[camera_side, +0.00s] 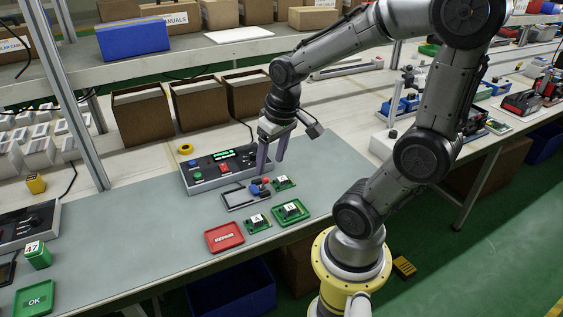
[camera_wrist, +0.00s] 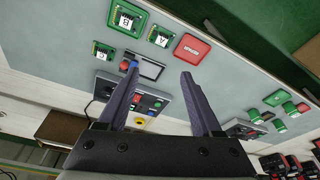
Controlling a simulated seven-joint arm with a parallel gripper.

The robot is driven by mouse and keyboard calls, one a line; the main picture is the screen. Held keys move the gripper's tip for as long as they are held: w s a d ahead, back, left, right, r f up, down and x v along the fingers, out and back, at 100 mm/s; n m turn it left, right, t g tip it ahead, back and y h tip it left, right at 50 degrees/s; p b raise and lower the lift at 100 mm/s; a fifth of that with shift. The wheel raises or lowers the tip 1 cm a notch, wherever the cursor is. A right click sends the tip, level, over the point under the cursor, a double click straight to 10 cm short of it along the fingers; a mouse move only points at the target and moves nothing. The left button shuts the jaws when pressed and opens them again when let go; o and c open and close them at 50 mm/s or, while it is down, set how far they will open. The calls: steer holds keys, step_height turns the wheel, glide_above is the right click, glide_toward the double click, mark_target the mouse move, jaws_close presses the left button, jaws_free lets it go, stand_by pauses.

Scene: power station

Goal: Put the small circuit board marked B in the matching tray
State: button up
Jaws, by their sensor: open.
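A small green board (camera_side: 283,182) lies beyond the other boards; its label looks like B but is too small to be sure, and it also shows in the wrist view (camera_wrist: 103,51). A red tray marked REPAIR (camera_side: 224,237) is empty. A green tray marked OK (camera_side: 34,298) lies far left. My gripper (camera_side: 269,169) is open and empty, pointing down above the mat near the tester; its fingers also show in the wrist view (camera_wrist: 158,71).
A tester box (camera_side: 220,168) with buttons and a lit display stands by my gripper. A dark-framed fixture (camera_side: 239,197) with blue and red parts lies before it. A board marked 47 (camera_side: 38,254) is at far left. The mat between there and the red tray is clear.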

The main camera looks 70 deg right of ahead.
steer(key=s+a+r+n+t+y, duration=0.1)
steer(key=s+a+r+n+t, duration=0.2)
steer(key=a, duration=0.6)
step_height(320, 180, up, 4)
steer(key=shift+s+f+n, duration=0.15)
steer(key=shift+s+n, duration=0.75)
steer(key=shift+s, duration=0.1)
